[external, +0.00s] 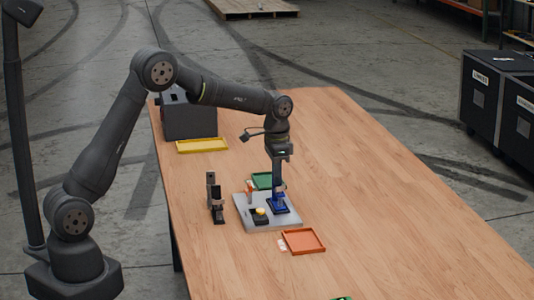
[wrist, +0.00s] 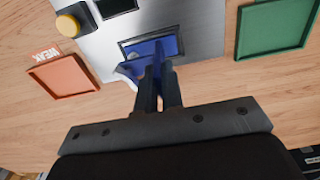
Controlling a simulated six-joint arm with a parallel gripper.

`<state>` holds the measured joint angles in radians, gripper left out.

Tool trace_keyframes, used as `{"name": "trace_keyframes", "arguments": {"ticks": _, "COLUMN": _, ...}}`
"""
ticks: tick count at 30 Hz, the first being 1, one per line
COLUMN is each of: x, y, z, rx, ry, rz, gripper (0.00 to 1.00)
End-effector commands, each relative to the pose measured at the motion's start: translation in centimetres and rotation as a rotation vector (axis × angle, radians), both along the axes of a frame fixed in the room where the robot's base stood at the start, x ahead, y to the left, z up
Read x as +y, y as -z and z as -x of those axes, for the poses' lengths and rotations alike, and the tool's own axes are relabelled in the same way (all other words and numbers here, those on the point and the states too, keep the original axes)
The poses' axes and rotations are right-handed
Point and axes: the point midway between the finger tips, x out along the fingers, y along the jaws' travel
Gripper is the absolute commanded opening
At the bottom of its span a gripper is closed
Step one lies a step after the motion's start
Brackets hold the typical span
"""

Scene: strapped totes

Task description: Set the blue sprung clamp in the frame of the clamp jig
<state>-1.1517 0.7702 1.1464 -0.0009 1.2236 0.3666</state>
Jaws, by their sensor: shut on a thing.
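The blue sprung clamp (external: 279,206) is at the right part of the grey clamp jig plate (external: 267,224). My gripper (external: 278,186) points straight down and is shut on the clamp's upright part. In the wrist view, my gripper's fingers (wrist: 158,88) pinch the blue clamp (wrist: 166,46). Its wide blue part appears within the dark rectangular frame (wrist: 122,46) on the grey jig plate (wrist: 203,30). I cannot tell whether the clamp rests fully down in the frame. The fingers hide part of it.
A black block with a yellow button (external: 261,211) sits on the plate. A dark upright device (external: 215,200) stands to its left. An orange tray (external: 304,240), a green tray (external: 261,181) and a yellow tray (external: 202,145) lie around. The table's right side is clear.

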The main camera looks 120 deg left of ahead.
Motion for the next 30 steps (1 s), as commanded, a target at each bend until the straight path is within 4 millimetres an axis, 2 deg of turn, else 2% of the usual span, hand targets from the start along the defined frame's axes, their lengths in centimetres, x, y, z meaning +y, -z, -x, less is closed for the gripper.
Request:
{"name": "trace_keyframes", "arguments": {"ticks": 5, "x": 0.02, "y": -0.04, "z": -0.01, "rx": -0.001, "ry": 0.0, "rz": -0.001, "gripper": 0.0}}
{"name": "trace_keyframes", "arguments": {"ticks": 6, "x": 0.01, "y": -0.04, "z": -0.01, "rx": -0.001, "ry": 0.0, "rz": -0.001, "gripper": 0.13}}
{"name": "trace_keyframes", "arguments": {"ticks": 9, "x": 0.01, "y": -0.04, "z": -0.01, "rx": 0.0, "ry": 0.0, "rz": 0.0, "gripper": 0.32}}
{"name": "trace_keyframes", "arguments": {"ticks": 15, "x": 0.01, "y": -0.03, "z": -0.01, "rx": 0.0, "ry": 0.0, "rz": 0.0, "gripper": 0.32}}
{"name": "trace_keyframes", "arguments": {"ticks": 18, "x": -0.01, "y": 0.01, "z": 0.01, "rx": 0.001, "ry": 0.0, "rz": 0.001, "gripper": 0.5}}
{"name": "trace_keyframes", "arguments": {"ticks": 30, "x": 0.01, "y": -0.59, "z": -0.03, "rx": -0.001, "ry": 0.0, "rz": -0.001, "gripper": 0.51}}
